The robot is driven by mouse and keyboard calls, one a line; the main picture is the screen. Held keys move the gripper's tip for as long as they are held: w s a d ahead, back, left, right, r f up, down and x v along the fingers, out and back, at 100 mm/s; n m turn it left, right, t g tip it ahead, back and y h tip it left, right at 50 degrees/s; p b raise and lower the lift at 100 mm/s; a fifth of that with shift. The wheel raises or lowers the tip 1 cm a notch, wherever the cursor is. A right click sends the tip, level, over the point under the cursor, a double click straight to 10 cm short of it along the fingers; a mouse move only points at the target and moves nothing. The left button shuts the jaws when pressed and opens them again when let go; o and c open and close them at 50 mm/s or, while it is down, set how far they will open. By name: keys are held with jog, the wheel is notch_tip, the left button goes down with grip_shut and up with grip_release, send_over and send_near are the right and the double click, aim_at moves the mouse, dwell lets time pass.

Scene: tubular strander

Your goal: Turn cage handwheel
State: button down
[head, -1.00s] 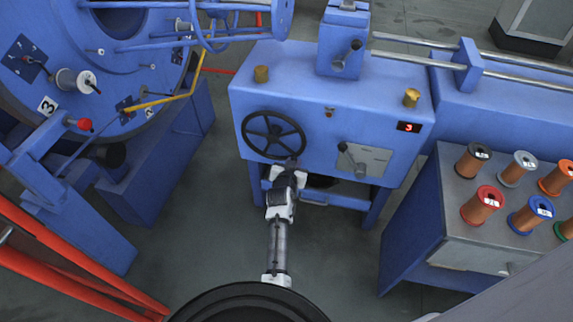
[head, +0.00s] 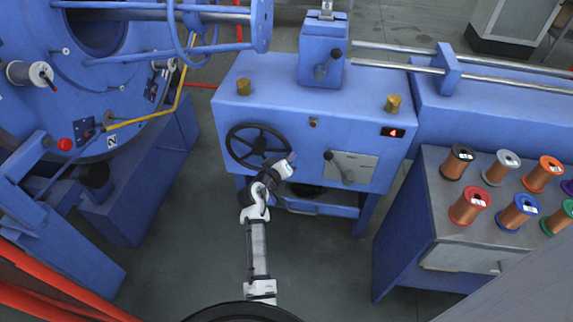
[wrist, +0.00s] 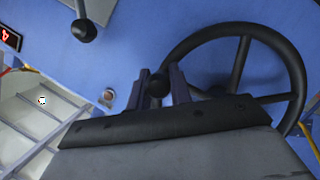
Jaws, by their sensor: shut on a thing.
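The black spoked handwheel (head: 232,135) is on the front of the blue cabinet (head: 300,95), left of its centre. It also shows at the upper right of the wrist view (wrist: 298,75). My gripper (head: 290,160) is at the wheel's lower right rim in the head view. In the wrist view its two dark fingers (wrist: 161,86) are shut around the wheel's dark handle knob (wrist: 158,86). The hand covers the lower part of the wheel there. The large blue cage (head: 90,95) is at the left, with a plate marked 2 (head: 112,141).
A red display (head: 392,132) on the cabinet reads 4. A lever (head: 340,167) sits on a grey plate right of the wheel. A bench (head: 425,225) with several wire spools stands at the right. Red rails (head: 50,293) are at the lower left. Floor in front is clear.

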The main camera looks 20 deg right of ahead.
jog(key=shift+d+r+n, duration=0.2)
jog(key=shift+r+n, duration=0.1)
jog(key=shift+r, duration=0.25)
jog(key=c, duration=1.3)
grip_release()
jog(key=shift+r+h, duration=0.1)
jog(key=shift+h, duration=0.2)
jog(key=shift+o, duration=0.2)
jog(key=shift+a+f, duration=0.1)
jog(key=shift+f, duration=0.1)
jog(key=shift+s+a+r, duration=0.1)
jog(key=shift+s+a, duration=0.1)
jog(key=shift+a, duration=0.15)
jog(key=b+v, duration=0.2)
jog(key=v, duration=1.1)
jog(key=shift+r, duration=0.2)
jog(key=shift+w+d, duration=0.1)
